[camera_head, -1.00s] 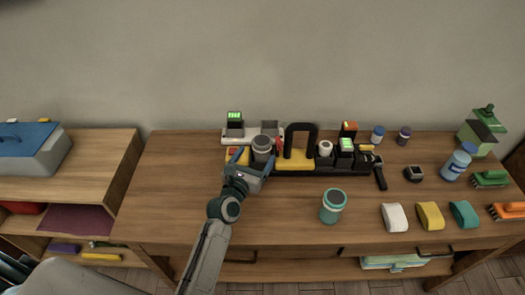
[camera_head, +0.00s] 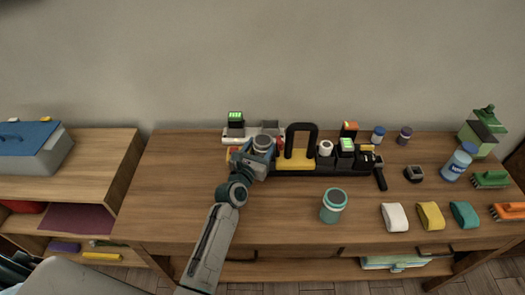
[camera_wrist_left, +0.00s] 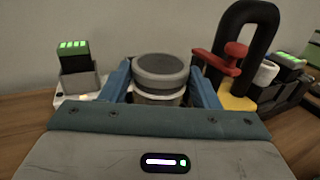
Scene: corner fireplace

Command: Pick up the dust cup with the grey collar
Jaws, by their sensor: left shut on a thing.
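The dust cup with the grey collar (camera_head: 262,143) stands upright at the left end of the yellow and black holder, towards the back of the table. In the left wrist view its dark grey lid (camera_wrist_left: 160,70) shows above a pale band, and its lower part is hidden behind my gripper. My left gripper (camera_head: 258,153) is shut on it, with one blue finger on each side of the cup. Another cup with a teal collar (camera_head: 333,206) stands apart on the table, to the right and nearer the front. My right gripper is not in view.
A black arched handle (camera_head: 301,141) rises from the yellow holder right of the cup. A red knob (camera_wrist_left: 236,50) is close to my right finger. A charger with a green-lit battery (camera_head: 236,122) stands behind left. The table's front left is clear.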

